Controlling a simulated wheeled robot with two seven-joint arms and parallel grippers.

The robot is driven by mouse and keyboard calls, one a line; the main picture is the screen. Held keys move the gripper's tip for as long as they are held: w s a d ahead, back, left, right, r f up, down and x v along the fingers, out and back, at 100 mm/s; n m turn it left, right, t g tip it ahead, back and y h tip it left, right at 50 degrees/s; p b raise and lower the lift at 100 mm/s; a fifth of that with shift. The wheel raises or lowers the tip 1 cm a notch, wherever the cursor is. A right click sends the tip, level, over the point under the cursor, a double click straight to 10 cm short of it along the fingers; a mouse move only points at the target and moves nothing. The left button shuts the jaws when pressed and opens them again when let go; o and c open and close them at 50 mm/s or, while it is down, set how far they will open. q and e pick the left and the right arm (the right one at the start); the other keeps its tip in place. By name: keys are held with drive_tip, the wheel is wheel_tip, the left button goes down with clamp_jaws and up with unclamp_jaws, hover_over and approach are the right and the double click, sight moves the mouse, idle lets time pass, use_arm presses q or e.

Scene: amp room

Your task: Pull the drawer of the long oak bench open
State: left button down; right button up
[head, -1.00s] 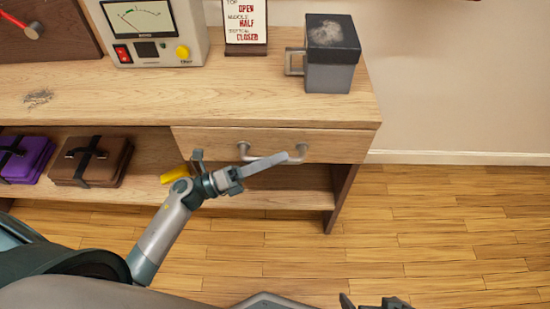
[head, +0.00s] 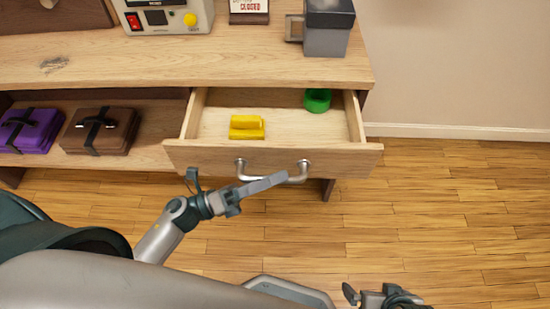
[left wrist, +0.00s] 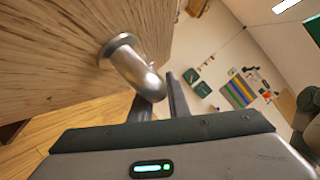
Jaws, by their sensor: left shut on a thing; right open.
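The oak bench (head: 130,64) runs across the head view. Its drawer (head: 190,156) is pulled out, and its inside shows. The drawer's metal bar handle (head: 296,178) is on the front face. My left gripper (head: 264,186) is at the handle with its fingers closed on it. In the left wrist view the handle (left wrist: 128,68) runs from the drawer front (left wrist: 60,60) in between the fingers (left wrist: 160,105). A yellow block (head: 246,132) and a green ring-shaped thing (head: 318,99) lie in the drawer. My right gripper (head: 372,294) is open and empty at the bottom edge of the head view.
A dark grey box-like mug (head: 325,38), a meter box (head: 168,18) and a sign (head: 249,12) stand on the bench top. A purple case (head: 28,130) and a brown case (head: 98,132) lie on the lower shelf. The wooden floor (head: 450,210) on the right is clear.

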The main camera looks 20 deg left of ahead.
use_arm(q)
drive_tip(key=s+d, duration=0.2)
drive_tip(key=s, duration=0.5)
use_arm(e)
drive_tip(key=shift+d, duration=0.25)
use_arm(q)
drive_tip(key=shift+s, duration=0.1)
drive_tip(key=c, duration=1.7)
unclamp_jaws()
drive_tip(key=shift+b+v, duration=1.15)
drive_tip(key=shift+v, duration=7.6)
use_arm(e)
drive_tip(key=shift+w+a+t+y, duration=0.25)
drive_tip(key=shift+w+a+t, duration=0.25)
drive_tip(key=shift+a, duration=0.35)
drive_tip(key=shift+w+a+t+y, duration=0.3)
drive_tip(key=shift+w+a, duration=0.25)
drive_tip(key=shift+a, duration=0.25)
